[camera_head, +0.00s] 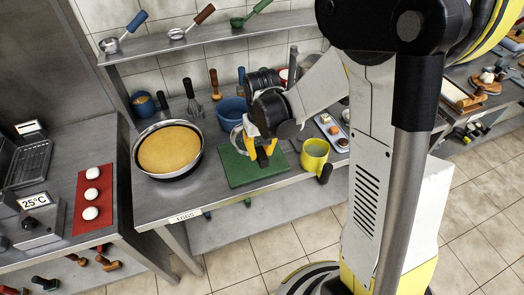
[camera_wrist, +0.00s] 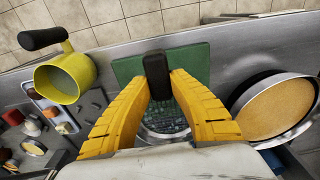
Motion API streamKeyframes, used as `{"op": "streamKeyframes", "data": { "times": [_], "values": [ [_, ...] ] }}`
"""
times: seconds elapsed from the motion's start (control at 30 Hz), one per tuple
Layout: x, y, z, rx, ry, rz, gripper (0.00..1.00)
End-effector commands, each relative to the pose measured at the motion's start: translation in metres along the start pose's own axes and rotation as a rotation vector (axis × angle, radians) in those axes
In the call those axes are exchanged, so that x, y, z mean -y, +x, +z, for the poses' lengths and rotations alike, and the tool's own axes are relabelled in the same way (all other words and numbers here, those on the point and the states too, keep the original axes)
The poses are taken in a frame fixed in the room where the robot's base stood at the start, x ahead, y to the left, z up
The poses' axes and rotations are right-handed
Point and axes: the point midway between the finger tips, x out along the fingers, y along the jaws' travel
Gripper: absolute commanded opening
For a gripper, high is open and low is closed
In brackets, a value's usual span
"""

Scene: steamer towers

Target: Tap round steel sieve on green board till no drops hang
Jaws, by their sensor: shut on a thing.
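My gripper (camera_head: 262,158) is shut on the black handle of the round steel sieve (camera_head: 236,138). In the wrist view the yellow fingers (camera_wrist: 157,80) close on both sides of that handle. The sieve's round mesh (camera_wrist: 163,126) shows between and below the fingers, partly hidden by my gripper. The green board (camera_head: 237,174) lies flat on the counter under my gripper, and it also shows in the wrist view (camera_wrist: 196,62). The sieve is at the board's far side. I cannot tell whether it touches the board, and any drops are too small to see.
A wide pan of yellow-brown contents (camera_head: 135,160) stands left of the board. A yellow mug (camera_head: 313,155) stands close to its right. A blue pot (camera_head: 231,108) is behind, and a tray of small items (camera_head: 333,133) is further right.

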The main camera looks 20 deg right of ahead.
Motion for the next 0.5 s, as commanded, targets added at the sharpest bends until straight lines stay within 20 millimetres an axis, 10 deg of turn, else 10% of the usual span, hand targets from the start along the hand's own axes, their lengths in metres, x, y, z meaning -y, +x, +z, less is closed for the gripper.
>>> {"op": "streamKeyframes", "data": {
  "times": [0.5],
  "values": [
    [0.000, 0.032, 0.002, -0.001, 0.000, 0.000, 0.00]
  ]
}}
